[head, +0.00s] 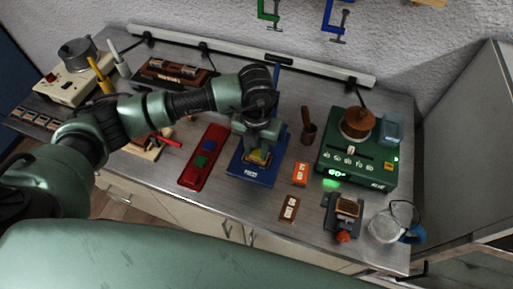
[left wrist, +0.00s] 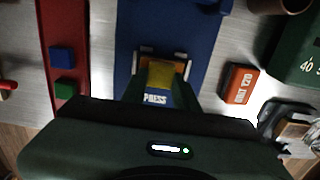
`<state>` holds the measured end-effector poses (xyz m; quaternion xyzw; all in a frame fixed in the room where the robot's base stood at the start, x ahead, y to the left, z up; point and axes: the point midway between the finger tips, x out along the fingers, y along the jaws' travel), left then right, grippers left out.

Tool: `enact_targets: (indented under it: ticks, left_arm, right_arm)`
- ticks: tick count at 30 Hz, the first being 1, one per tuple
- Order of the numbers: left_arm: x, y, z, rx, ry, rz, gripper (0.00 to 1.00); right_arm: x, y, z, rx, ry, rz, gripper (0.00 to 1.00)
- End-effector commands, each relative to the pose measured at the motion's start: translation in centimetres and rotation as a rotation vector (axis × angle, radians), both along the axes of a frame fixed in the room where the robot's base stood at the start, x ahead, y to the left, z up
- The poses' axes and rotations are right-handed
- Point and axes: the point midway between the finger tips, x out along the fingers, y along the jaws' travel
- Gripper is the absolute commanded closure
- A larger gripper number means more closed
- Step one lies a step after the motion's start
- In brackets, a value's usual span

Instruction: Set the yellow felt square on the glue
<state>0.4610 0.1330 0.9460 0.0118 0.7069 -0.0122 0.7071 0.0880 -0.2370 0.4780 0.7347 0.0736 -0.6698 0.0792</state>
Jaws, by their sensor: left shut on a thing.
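The yellow felt square (head: 258,155) is between the fingers of my left gripper (head: 259,150), over the blue press (head: 248,174). In the left wrist view the yellow felt (left wrist: 160,75) shows between the two fingertips (left wrist: 162,83), which are shut on it. Just beyond it, an orange-brown part with pale ends (left wrist: 163,55) shows on the blue press (left wrist: 190,20). No glue can be made out; the felt and gripper cover that spot. I cannot tell whether the felt touches the part under it. My right gripper is not in view.
A red tray (head: 190,183) with a blue and a green square lies left of the press. An orange box (head: 300,173) and a brown block (head: 289,208) lie right. A green machine (head: 345,170) stands farther right. Bare bench shows in front of the press.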

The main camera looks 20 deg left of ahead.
Motion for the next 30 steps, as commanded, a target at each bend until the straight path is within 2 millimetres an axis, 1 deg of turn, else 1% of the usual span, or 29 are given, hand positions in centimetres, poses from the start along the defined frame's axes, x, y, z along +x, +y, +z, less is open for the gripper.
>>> enact_targets:
  ticks: [2, 3, 5, 14, 17, 20, 27, 30]
  left_arm:
    - [0.0, 0.0, -0.2, 0.000, 0.000, 0.000, 1.00]
    - [0.0, 0.0, -0.1, 0.000, 0.000, 0.000, 0.62]
    - [0.0, 0.0, -0.1, 0.000, 0.000, 0.000, 0.46]
    - [0.0, 0.0, -0.1, 0.000, 0.000, 0.000, 0.45]
    - [0.1, 0.0, 0.4, 0.000, -0.002, 0.000, 0.45]
    - [0.1, 0.0, 1.6, -0.001, -0.004, 0.000, 0.45]
    - [0.1, 0.0, 5.7, -0.001, -0.005, 0.000, 0.45]
    - [0.1, 0.0, 6.9, -0.001, -0.003, 0.000, 0.45]
  right_arm:
    - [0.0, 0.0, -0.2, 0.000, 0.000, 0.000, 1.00]
    - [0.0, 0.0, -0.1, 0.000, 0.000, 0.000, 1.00]
    - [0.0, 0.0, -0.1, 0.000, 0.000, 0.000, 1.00]
    - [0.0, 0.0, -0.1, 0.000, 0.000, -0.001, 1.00]
    - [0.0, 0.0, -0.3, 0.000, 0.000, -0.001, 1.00]
    - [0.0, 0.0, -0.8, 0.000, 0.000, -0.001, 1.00]
    - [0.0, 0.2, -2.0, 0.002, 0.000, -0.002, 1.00]
    - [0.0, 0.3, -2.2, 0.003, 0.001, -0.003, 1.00]
